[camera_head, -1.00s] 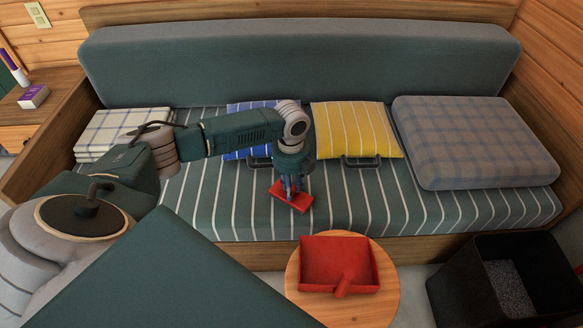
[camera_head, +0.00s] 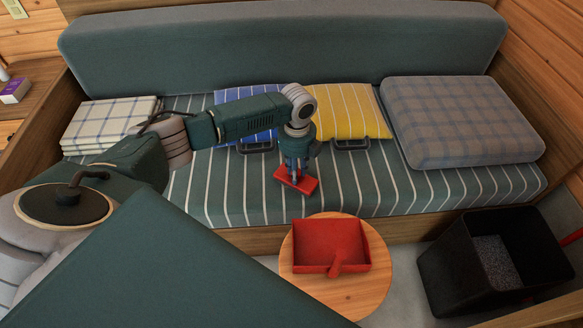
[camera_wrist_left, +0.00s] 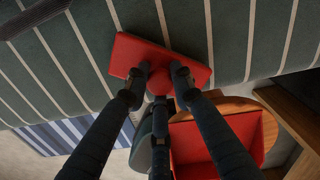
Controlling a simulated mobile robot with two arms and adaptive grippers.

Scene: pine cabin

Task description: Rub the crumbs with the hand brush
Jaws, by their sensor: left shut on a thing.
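The red hand brush (camera_head: 309,185) is on the striped seat cushion (camera_head: 420,193) of the bench, near its front edge. My left gripper (camera_head: 296,174) points down and is shut on the brush. The left wrist view shows the fingers (camera_wrist_left: 163,78) closed on the middle of the brush (camera_wrist_left: 137,52), which is against the striped fabric. I cannot make out any crumbs; they may be hidden under the brush or too small to see. My right gripper is not in view.
A red dustpan (camera_head: 318,246) lies on a round wooden stool (camera_head: 350,292) before the bench. A black bin (camera_head: 440,266) stands at the right. Yellow (camera_head: 345,112) and blue (camera_head: 255,140) pillows, a plaid cushion (camera_head: 462,120) and a folded checked cloth (camera_head: 110,122) lie on the bench.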

